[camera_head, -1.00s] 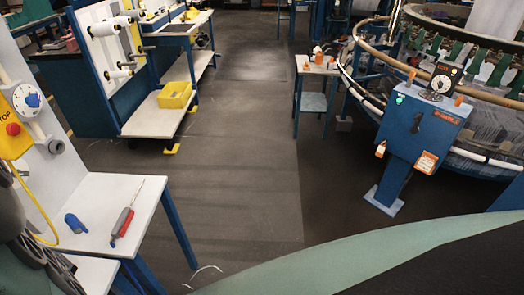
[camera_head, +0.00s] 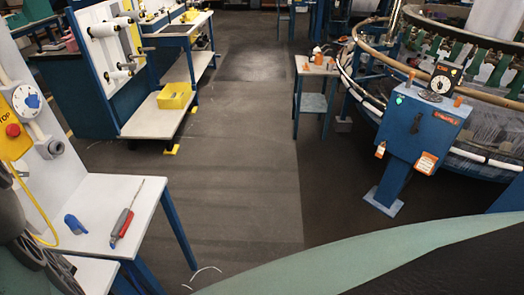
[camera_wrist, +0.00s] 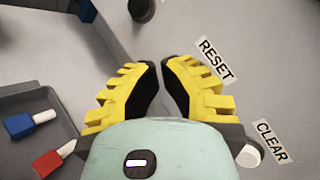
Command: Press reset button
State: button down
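A white label reading RESET (camera_wrist: 214,60) is on a pale grey panel in the wrist view, just right of my gripper (camera_wrist: 160,63). The button belonging to this label does not show; my right finger covers the panel beside the label. My gripper has yellow ribbed fingers with black inner pads. Its fingertips are close together with only a thin gap, and nothing shows between them. A second label reading CLEAR (camera_wrist: 272,141) is at lower right, with a round white button (camera_wrist: 251,154) partly behind my right finger's base. My gripper is out of the head view.
In the wrist view, a dark round knob (camera_wrist: 142,9) is at the top, and a grey tray (camera_wrist: 38,98) at left holds blue and red pieces. The head view shows a blue control pedestal (camera_head: 415,140), the circular loom (camera_head: 480,100), a white workbench (camera_head: 97,205) and clear floor between.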

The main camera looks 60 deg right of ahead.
jog(key=shift+w+a, duration=0.2)
jog(key=shift+w, duration=0.15)
jog(key=shift+w+a+b, duration=0.2)
jog(key=shift+w+b, duration=0.25)
jog(key=shift+b, duration=0.05)
dwell(0.8)
jog(key=shift+s, duration=0.15)
jog(key=shift+s+d+p, duration=0.35)
jog(key=shift+s+d, duration=0.1)
jog(key=shift+s, duration=0.15)
dwell(0.4)
jog(key=s, duration=0.1)
jog(key=s+d, duration=0.1)
jog(key=s, duration=0.1)
jog(key=s+d+p, duration=0.1)
jog(key=shift+s+d, duration=0.2)
jog(key=shift+d, duration=0.05)
dwell(1.4)
